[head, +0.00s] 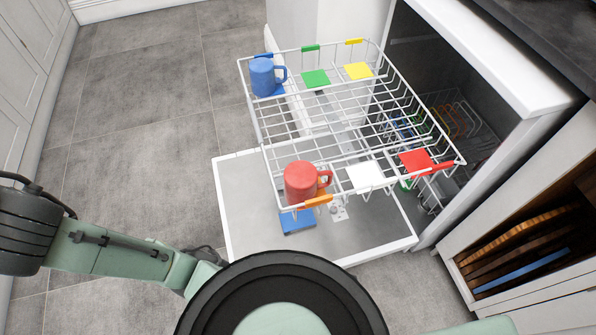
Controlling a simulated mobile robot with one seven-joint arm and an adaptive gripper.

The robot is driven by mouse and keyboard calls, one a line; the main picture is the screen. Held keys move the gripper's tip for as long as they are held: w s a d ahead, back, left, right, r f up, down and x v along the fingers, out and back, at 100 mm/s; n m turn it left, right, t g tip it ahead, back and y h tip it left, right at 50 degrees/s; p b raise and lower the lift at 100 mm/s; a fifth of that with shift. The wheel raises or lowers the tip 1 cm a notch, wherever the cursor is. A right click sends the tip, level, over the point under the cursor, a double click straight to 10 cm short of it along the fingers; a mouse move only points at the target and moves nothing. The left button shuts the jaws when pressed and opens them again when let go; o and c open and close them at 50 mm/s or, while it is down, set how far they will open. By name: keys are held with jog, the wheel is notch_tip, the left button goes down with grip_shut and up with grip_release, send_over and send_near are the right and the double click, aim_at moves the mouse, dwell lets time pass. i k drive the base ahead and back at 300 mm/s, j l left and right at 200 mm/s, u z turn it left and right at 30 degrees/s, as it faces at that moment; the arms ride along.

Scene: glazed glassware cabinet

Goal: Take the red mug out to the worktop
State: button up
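The red mug (300,183) stands in the near left corner of a white wire rack (345,125), pulled out of an open dishwasher. Its handle points right. An orange tag (319,201) sits on the rack's rim, just in front of the handle. A dark worktop (556,30) shows at the top right, above the dishwasher. Parts of my arm show at the left and bottom, but my gripper is not in view.
A blue mug (262,78) stands in the rack's far left corner. Green (315,78), yellow (358,71), white (366,176) and red (416,163) squares mark other places. The lowered dishwasher door (238,205) lies below the rack. An open shelf (525,245) is at right. The floor at left is clear.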

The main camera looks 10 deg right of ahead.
aim_at(300, 177)
jog(key=k+j+z, duration=0.15)
jog(key=j+z, duration=0.35)
jog(key=k+j+z, duration=0.15)
jog(key=j+z, duration=0.3)
jog(key=k+j+z, duration=0.2)
jog(key=z, duration=0.3)
jog(key=k, duration=0.05)
